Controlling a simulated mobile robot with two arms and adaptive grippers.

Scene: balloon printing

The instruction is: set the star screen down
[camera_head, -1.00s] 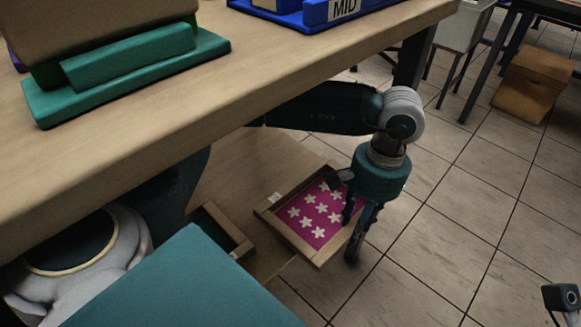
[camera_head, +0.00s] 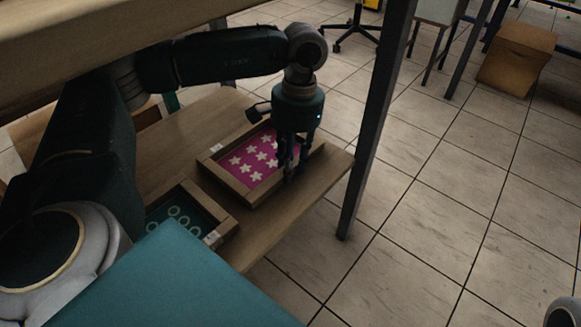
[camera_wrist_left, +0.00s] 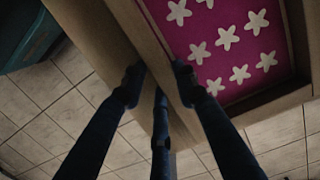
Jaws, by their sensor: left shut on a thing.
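The star screen, a magenta sheet with white stars in a wooden frame (camera_head: 236,187), is over the right part of the lower wooden shelf. My left gripper (camera_head: 290,174) points down at the screen's right side and is shut on its frame. In the left wrist view the fingers (camera_wrist_left: 158,82) straddle the near frame rail, and the star sheet (camera_wrist_left: 228,38) lies beyond it. I cannot tell whether the frame's underside touches the shelf. My right gripper is not clearly visible.
A green screen with white rings (camera_head: 176,214) lies on the lower shelf (camera_head: 180,135), left of the star screen. A dark table leg (camera_head: 376,125) stands just right of the shelf. The tabletop (camera_head: 130,40) overhangs at upper left. A cardboard box (camera_head: 517,58) is on the floor.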

